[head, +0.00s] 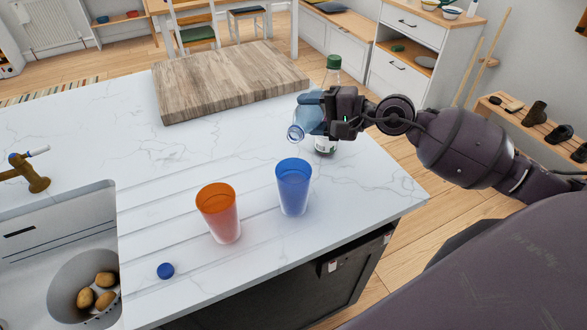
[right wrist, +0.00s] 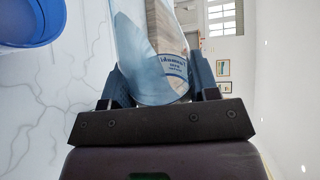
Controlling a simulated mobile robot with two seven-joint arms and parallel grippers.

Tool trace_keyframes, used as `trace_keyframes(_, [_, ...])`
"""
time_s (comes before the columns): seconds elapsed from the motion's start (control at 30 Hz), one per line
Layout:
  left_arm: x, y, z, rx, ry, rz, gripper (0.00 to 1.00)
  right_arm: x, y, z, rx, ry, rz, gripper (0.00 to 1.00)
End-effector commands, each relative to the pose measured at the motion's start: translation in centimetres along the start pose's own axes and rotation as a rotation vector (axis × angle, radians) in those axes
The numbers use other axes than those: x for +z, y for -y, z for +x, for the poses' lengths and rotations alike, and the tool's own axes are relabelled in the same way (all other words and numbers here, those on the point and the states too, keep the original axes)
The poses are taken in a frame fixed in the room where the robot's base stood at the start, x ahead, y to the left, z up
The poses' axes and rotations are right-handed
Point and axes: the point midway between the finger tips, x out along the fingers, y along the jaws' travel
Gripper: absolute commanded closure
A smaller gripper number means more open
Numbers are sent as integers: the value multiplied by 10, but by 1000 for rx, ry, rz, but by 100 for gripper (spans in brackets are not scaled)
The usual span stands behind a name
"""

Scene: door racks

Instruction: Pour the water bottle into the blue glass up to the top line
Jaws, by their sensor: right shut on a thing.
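My right gripper (head: 325,112) is shut on the clear bluish water bottle (head: 303,122), which is tilted with its open mouth low and toward the front left. The bottle fills the middle of the right wrist view (right wrist: 150,50), between the fingers. The blue glass (head: 293,187) stands upright on the white counter, just below and in front of the bottle mouth in the head view. Its rim shows at the top left of the right wrist view (right wrist: 30,22). No stream of water shows, and the glass's top line and level cannot be made out. My left gripper is out of view.
An orange glass (head: 218,212) stands left of the blue glass. A blue cap (head: 166,271) lies on the counter (head: 340,205). A bottle with a green cap (head: 333,72) stands behind my right gripper. A wooden board (head: 225,82) lies at the back; a sink (head: 60,235) with potatoes is at left.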

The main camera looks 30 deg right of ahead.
Motion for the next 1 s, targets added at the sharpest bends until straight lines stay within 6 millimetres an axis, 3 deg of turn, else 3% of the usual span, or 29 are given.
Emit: trace_keyframes(1.0, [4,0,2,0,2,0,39,0,0,0,-1,-13,-60,77])
